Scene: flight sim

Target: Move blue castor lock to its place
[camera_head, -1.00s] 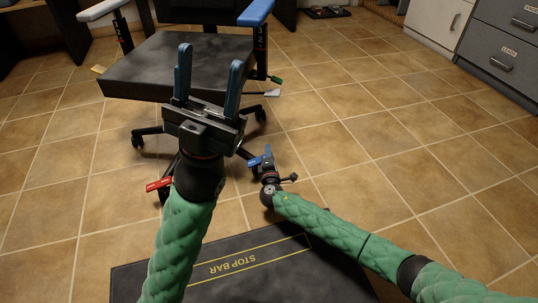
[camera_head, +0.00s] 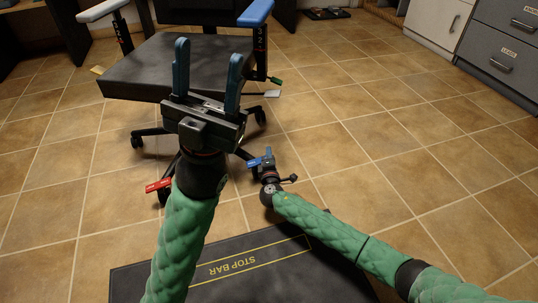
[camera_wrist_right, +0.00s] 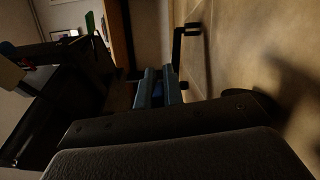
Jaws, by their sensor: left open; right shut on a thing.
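The blue castor lock (camera_head: 257,162) is a small bright blue tab with a white mark, low at the chair's base in the head view. My right gripper (camera_head: 266,160) is down at the floor beside a chair leg and is shut on this lock. My left gripper (camera_head: 210,50) is open and empty, raised in front of the chair seat.
The office chair (camera_head: 150,65) has a black seat, a white armrest (camera_head: 103,10) and a blue armrest (camera_head: 256,12). A red lever (camera_head: 158,185) sits at its left leg. A black "STOP BAR" mat (camera_head: 200,282) lies in front. Tiled floor to the right is clear up to grey drawers (camera_head: 500,50).

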